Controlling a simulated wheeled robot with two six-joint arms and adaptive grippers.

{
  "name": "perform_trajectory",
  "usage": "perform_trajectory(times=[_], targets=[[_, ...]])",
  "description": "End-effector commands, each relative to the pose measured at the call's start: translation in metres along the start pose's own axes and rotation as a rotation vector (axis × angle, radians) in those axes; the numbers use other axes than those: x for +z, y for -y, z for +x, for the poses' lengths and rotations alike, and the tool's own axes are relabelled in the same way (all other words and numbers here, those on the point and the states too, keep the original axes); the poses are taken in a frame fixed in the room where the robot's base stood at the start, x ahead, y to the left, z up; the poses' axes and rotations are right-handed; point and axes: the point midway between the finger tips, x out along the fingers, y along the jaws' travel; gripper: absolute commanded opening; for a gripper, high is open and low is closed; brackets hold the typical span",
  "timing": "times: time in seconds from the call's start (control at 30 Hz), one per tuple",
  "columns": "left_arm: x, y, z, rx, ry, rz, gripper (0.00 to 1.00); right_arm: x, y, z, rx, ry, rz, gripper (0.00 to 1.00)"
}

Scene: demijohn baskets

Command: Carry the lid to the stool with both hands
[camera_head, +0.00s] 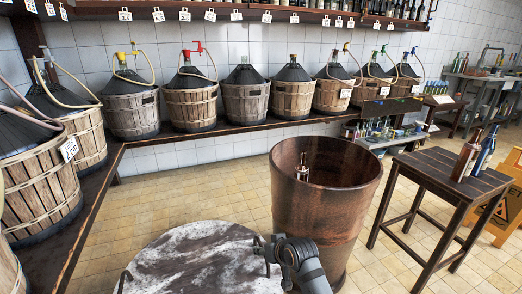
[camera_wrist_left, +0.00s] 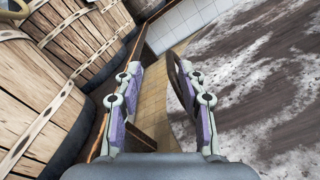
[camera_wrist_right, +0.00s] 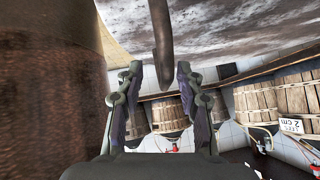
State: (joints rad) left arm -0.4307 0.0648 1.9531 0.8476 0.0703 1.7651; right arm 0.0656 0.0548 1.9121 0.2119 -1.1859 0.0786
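The lid (camera_head: 205,262) is a round, worn, white-and-brown disc at the bottom of the head view, with a dark handle at its left (camera_head: 124,282) and right edges. My right gripper (camera_head: 272,248) is at the right handle. In the right wrist view the dark handle (camera_wrist_right: 162,40) comes down between the open fingers (camera_wrist_right: 158,80), with gaps beside it. My left gripper (camera_wrist_left: 158,80) is open in the left wrist view beside the lid (camera_wrist_left: 260,90); a dark curved piece, perhaps the left handle, shows behind one finger. The stool (camera_head: 440,175) is dark wood, at the right. What supports the lid is hidden.
An open wooden tub (camera_head: 325,200) with a bottle inside stands between lid and stool. Two bottles (camera_head: 466,157) stand on the stool's right side. A yellow sign (camera_head: 510,200) is beside it. Basketed demijohns (camera_head: 192,100) line the left and back benches. Tiled floor is open behind the lid.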

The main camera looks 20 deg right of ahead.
Motion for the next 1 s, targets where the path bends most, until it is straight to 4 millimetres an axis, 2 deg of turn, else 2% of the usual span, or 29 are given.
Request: perform_trajectory(times=[1.0], targets=[[0.045, -0.03, 0.0, -0.001, 0.0, 0.0, 0.38, -0.002, 0.001, -0.042, 0.0, 0.001, 0.0, 0.37]])
